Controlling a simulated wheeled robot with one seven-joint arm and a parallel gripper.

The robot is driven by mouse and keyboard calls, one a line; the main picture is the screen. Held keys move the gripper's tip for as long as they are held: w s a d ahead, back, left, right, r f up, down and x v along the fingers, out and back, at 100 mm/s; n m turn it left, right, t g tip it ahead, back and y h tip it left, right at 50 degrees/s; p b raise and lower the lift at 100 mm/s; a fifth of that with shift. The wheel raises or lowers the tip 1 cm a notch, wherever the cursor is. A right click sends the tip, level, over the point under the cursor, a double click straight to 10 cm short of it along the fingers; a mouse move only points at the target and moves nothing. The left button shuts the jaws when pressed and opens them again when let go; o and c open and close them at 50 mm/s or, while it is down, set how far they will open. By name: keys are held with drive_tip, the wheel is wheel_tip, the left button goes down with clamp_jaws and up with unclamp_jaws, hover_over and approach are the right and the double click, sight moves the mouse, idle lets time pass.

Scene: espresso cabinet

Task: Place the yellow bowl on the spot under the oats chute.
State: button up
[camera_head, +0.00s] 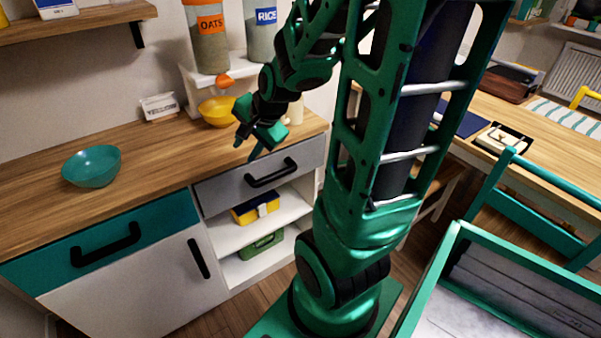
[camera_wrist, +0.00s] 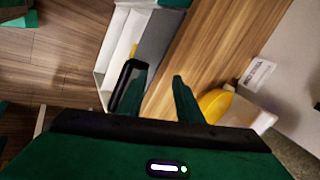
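The yellow bowl (camera_head: 217,111) is upright below the orange oats chute (camera_head: 224,81), at the foot of the white dispenser stand (camera_head: 188,90). The chute belongs to the clear container labelled OATS (camera_head: 209,40). My gripper (camera_head: 246,146) is to the right of the bowl and nearer the counter's front edge, apart from it. In the wrist view my gripper (camera_wrist: 158,82) is open with nothing between its fingers. The yellow bowl (camera_wrist: 215,103) shows there just right of the right finger, partly hidden by my gripper body. The spot under the bowl cannot be seen.
A teal bowl (camera_head: 91,166) stands on the left of the wooden counter (camera_head: 140,150). A small white sign (camera_head: 159,106) stands left of the dispenser stand. A RICE container (camera_head: 262,30) is beside the oats. A drawer handle (camera_head: 271,172) sticks out below my gripper.

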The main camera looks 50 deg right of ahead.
drive_tip(key=s+a+r+n+g, duration=0.1)
drive_tip(key=s+n+g, duration=0.2)
drive_tip(key=s, duration=0.7)
drive_tip(key=s+a+r+n+g, duration=0.1)
drive_tip(key=s+r+n+g, duration=0.1)
drive_tip(key=s+n, duration=0.5)
drive_tip(key=s+g, duration=0.1)
drive_tip(key=s, duration=0.2)
drive_tip(key=shift+s+r+n+g+y, duration=0.3)
drive_tip(key=shift+s+n, duration=0.1)
drive_tip(key=shift+w, duration=0.1)
drive_tip(key=shift+w+f, duration=0.25)
drive_tip(key=shift+w, duration=0.25)
